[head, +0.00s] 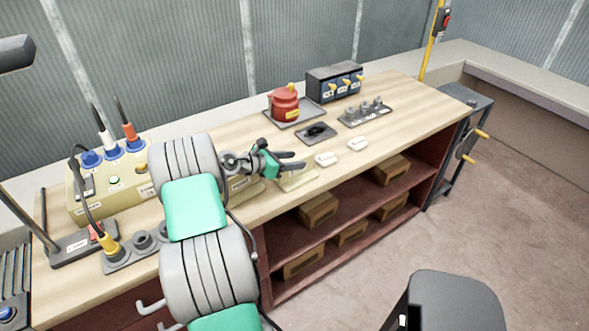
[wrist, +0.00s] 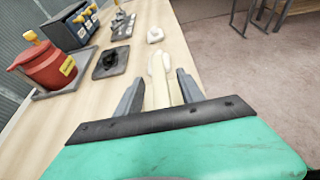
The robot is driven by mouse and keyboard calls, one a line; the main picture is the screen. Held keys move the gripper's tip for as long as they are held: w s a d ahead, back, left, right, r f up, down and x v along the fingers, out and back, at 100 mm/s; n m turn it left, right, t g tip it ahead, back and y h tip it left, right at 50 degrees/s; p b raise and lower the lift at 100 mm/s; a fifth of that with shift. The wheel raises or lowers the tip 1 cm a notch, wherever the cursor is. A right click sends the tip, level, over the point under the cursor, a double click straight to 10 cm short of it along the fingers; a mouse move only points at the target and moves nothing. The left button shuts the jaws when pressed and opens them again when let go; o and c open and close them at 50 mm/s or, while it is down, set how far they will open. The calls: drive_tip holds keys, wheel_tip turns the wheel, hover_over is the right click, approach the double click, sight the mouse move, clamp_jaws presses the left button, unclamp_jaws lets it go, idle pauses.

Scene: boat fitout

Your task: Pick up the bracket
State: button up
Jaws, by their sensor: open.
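No label marks a bracket, so I cannot tell for certain which part it is. A small dark part (head: 317,130) lies on a dark square tray (head: 304,138) on the bench; it also shows in the wrist view (wrist: 110,60), left of my fingers. My gripper (head: 301,160) is open above the bench's front edge, left of two small whitish pieces. In the wrist view, pale pieces (wrist: 160,80) show between the two open fingers (wrist: 160,74), apart from them as far as I can tell. Nothing is visibly held.
A red pot (head: 284,104) on a tray, a dark switch box (head: 335,83) and a rack of metal fittings (head: 365,111) stand behind. A beige control box (head: 105,185) with plugs is at left.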

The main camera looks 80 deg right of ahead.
drive_tip(key=shift+x, duration=0.8)
drive_tip(key=shift+w, duration=0.15)
clamp_jaws()
idle(0.6)
